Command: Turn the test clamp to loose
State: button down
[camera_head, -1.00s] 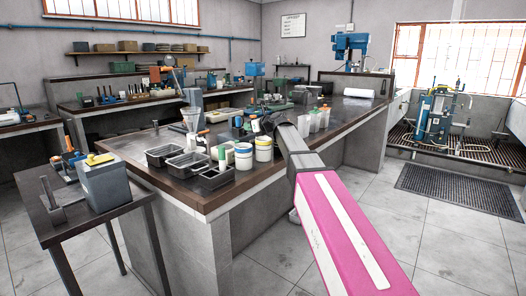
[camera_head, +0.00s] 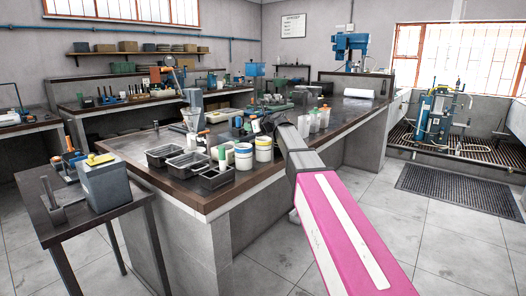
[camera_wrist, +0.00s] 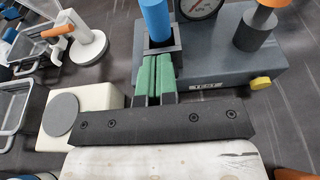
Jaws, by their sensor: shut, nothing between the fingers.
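My gripper (camera_wrist: 156,62) has its two green-padded fingers together and empty in the wrist view. Its tips are at a dark square collar (camera_wrist: 158,42) with an upright blue cylinder (camera_wrist: 156,16); I cannot tell whether they touch. Beside it is a grey unit (camera_wrist: 208,62) with a plate labelled TEST (camera_wrist: 204,84), a round kPa gauge (camera_wrist: 199,5) and a yellow knob (camera_wrist: 261,83). The test clamp is not clearly identifiable; the blue cylinder may be its handle. In the head view my arm hides most of this area.
In the wrist view, a white stand with an orange handle (camera_wrist: 58,31) and a white block with a grey disc (camera_wrist: 61,113) are at left. An orange-topped dark post (camera_wrist: 256,30) stands at right. White tubs (camera_head: 243,157) and dark trays (camera_head: 188,165) crowd the bench front.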

jog(key=shift+w+a+r, duration=0.25)
jog(key=shift+w+a, duration=0.15)
jog(key=shift+w, duration=0.3)
jog(key=s+d, duration=0.4)
jog(key=d, duration=0.1)
jog(key=shift+s, duration=0.25)
jog(key=shift+s+d, duration=0.1)
jog(key=shift+d, duration=0.05)
